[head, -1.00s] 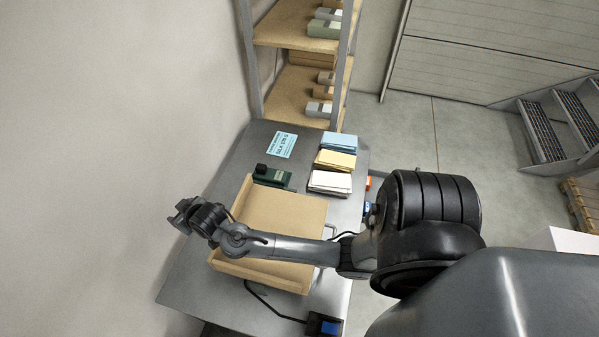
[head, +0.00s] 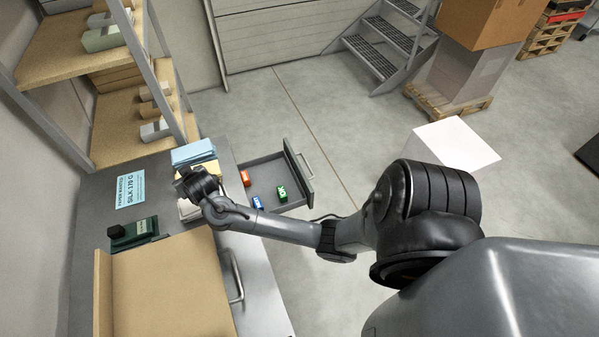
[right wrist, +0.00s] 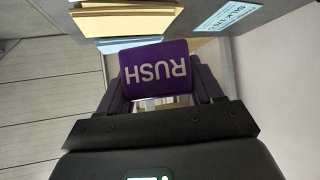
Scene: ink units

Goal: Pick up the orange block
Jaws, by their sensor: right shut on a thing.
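The orange block (head: 245,178) lies in the open drawer (head: 309,201) at the table's right side in the head view, near the drawer's left end. A blue block (head: 257,202) and a green block (head: 282,193) lie in the same drawer, apart from it. My right gripper (head: 190,186) is to the left of the drawer, over the paper stacks. In the right wrist view it is shut on a purple block (right wrist: 155,70) with the word RUSH on it. The purple block cannot be made out in the head view. My left gripper is not in view.
Paper stacks (head: 194,153) stand beside the drawer. A brown tray (head: 104,300) with a raised wall and a dark green device (head: 133,234) are on the table's left. A blue sign (head: 130,189) lies behind. Shelving (head: 110,135) rises at the back left.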

